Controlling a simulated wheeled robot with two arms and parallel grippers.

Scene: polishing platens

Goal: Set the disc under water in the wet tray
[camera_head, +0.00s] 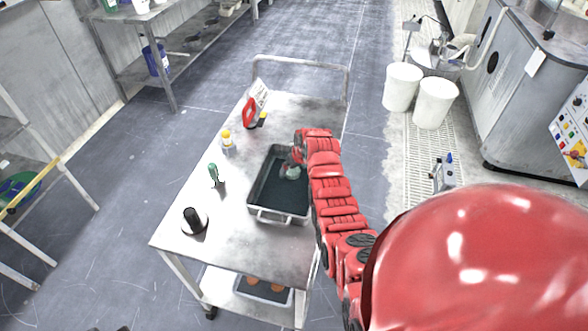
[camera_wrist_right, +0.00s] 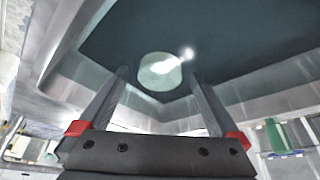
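The wet tray (camera_head: 264,213) is a dark, rectangular metal-rimmed tray on the steel cart, with dark water or a dark floor inside. The disc (camera_wrist_right: 160,72) is pale green and round. In the right wrist view it shows against the dark inside of the tray, near a corner, with a bright glint beside it. My right gripper (camera_wrist_right: 159,76) is open, its two fingers apart on either side of the disc with gaps visible. In the head view my right gripper (camera_head: 291,166) is low over the tray's far right part. Whether the disc is fully under water is unclear. My left gripper is not in view.
On the cart top (camera_head: 215,240) stand a black-handled tool (camera_head: 193,219), a green-handled item (camera_head: 214,175), a yellow-capped bottle (camera_head: 227,140) and a red-and-white item (camera_head: 252,108). White buckets (camera_head: 403,86) stand on the floor to the right.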

